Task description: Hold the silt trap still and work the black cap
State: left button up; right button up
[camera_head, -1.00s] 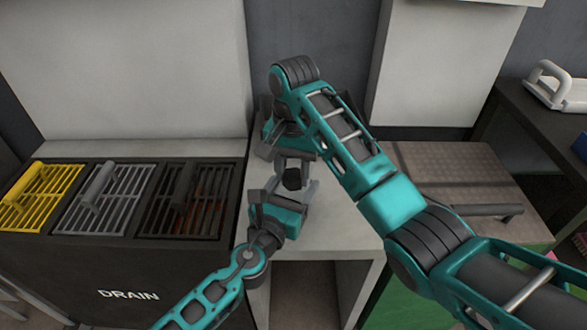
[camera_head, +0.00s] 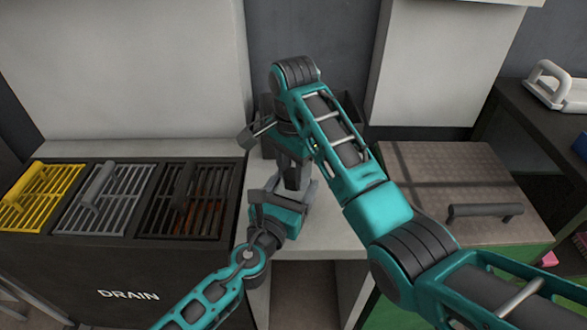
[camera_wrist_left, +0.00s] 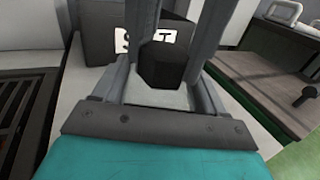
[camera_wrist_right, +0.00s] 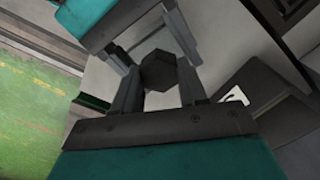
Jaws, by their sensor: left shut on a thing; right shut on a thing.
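The black cap (camera_wrist_left: 163,66) is a dark six-sided piece on the pale silt trap (camera_wrist_left: 158,97), which is mostly hidden by fingers. My left gripper (camera_wrist_left: 160,88) is shut on the silt trap, with a finger on either side of it, above the light counter. My right gripper (camera_wrist_right: 158,85) comes from above and is shut on the cap (camera_wrist_right: 158,72), its fingers on two opposite sides. In the head view, my right gripper (camera_head: 293,178) stands just beyond my left gripper (camera_head: 287,188), and its fingers hide the cap.
A dark box (camera_wrist_left: 97,40) with a partly covered white label stands behind the grippers. Yellow, grey and black grates (camera_head: 40,195) lie on the drain unit (camera_head: 60,285) at left. A brown plate with a dark handle (camera_head: 485,212) is at right. A wall rises behind.

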jog(key=o, duration=1.3)
jog(key=shift+c, duration=0.2)
jog(key=shift+r, duration=0.1)
jog(key=shift+w+r, duration=0.15)
jog(key=shift+r, duration=1.7)
jog(key=shift+d+r, duration=0.15)
jog(key=shift+r, duration=0.4)
notch_tip(320, 180, up, 7)
pick_arm(q)
jog(key=o, duration=1.6)
jog(key=shift+c, duration=0.2)
